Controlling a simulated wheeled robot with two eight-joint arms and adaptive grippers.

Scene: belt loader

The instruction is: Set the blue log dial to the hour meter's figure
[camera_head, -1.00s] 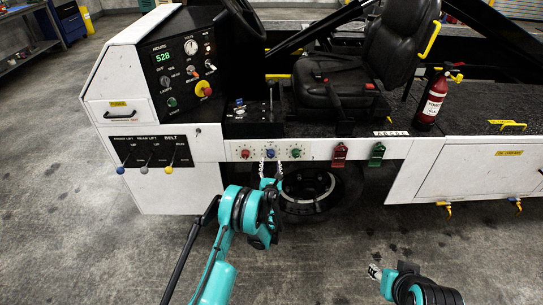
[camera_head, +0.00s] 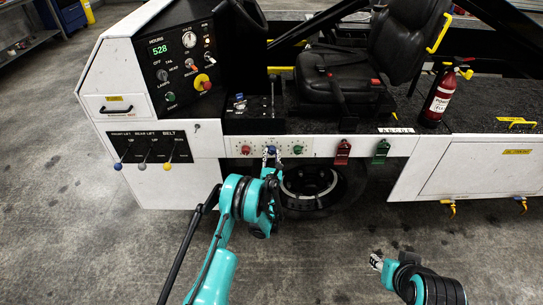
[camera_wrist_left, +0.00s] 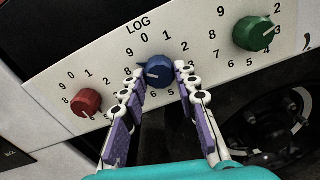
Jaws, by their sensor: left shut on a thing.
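The hour meter (camera_head: 160,49) on the dark console reads 528 in green digits. The blue log dial (camera_wrist_left: 158,72) sits under the word LOG, in the middle of a row of three on the white panel. My left gripper (camera_wrist_left: 159,76) is shut on the blue dial, one finger on each side. In the head view the gripper (camera_head: 271,157) covers the lower part of the dial. My right gripper (camera_head: 376,262) is low over the floor; its jaws are too small to read.
A red dial (camera_wrist_left: 86,102) is left of the blue one and a green dial (camera_wrist_left: 253,33) is right of it, each with its own figures. Red (camera_head: 342,152) and green (camera_head: 380,151) tags hang further right. A wheel (camera_head: 308,185) is below the panel.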

